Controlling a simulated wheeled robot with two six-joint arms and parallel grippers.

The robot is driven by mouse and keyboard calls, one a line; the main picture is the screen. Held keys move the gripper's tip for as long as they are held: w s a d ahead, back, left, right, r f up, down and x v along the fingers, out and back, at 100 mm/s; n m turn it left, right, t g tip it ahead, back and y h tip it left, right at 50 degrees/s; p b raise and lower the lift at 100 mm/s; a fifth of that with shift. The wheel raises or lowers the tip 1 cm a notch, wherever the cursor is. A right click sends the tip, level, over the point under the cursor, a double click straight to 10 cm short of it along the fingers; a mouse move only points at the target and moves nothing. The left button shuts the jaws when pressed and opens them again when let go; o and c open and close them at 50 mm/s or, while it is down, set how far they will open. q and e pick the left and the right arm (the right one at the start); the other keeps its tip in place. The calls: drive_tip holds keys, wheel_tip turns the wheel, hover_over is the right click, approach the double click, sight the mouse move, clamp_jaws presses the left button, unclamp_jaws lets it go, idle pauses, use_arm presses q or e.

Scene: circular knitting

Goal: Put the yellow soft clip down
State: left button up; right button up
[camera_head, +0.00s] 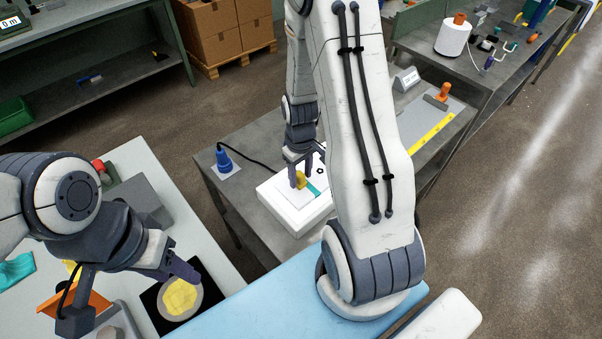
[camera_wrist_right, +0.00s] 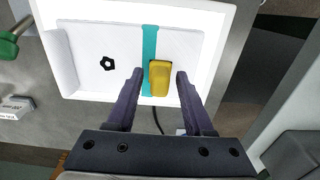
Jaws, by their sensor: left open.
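The yellow soft clip (camera_wrist_right: 160,78) lies over or beside a teal strip (camera_wrist_right: 149,60) on a white tray (camera_wrist_right: 75,45). In the head view the clip (camera_head: 301,180) is a small yellow patch under my right gripper (camera_head: 303,178). In the right wrist view my right gripper (camera_wrist_right: 160,76) is open, one finger on each side of the clip with gaps showing. Whether the clip touches the tray surface is hard to tell. My left gripper (camera_head: 130,296) is open over the left table, near a round grey piece with a yellow top (camera_head: 181,298).
A black star-shaped knob (camera_wrist_right: 109,64) is on the tray. A blue plug-like object (camera_head: 224,160) with a black cable stands left of the tray (camera_head: 290,217). An orange plate (camera_head: 60,300) is near my left gripper.

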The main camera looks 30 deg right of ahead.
sight(300, 174)
drive_tip(key=shift+r, duration=0.4)
wheel_tip(300, 174, up, 12)
drive_tip(key=s+a+r+n, duration=0.2)
drive_tip(key=s+a, duration=0.1)
drive_tip(key=a, duration=0.5)
drive_tip(key=s+a+r+n, duration=0.1)
drive_tip(key=s+a+r, duration=0.15)
drive_tip(key=a, duration=0.55)
drive_tip(key=s+a+r+n+y, duration=0.1)
drive_tip(key=s+a+n, duration=0.1)
drive_tip(key=s+a, duration=0.5)
drive_tip(key=s, duration=0.4)
drive_tip(key=shift+a+r+n+b, duration=0.15)
drive_tip(key=shift+n+b, duration=0.15)
drive_tip(key=shift+b, duration=0.05)
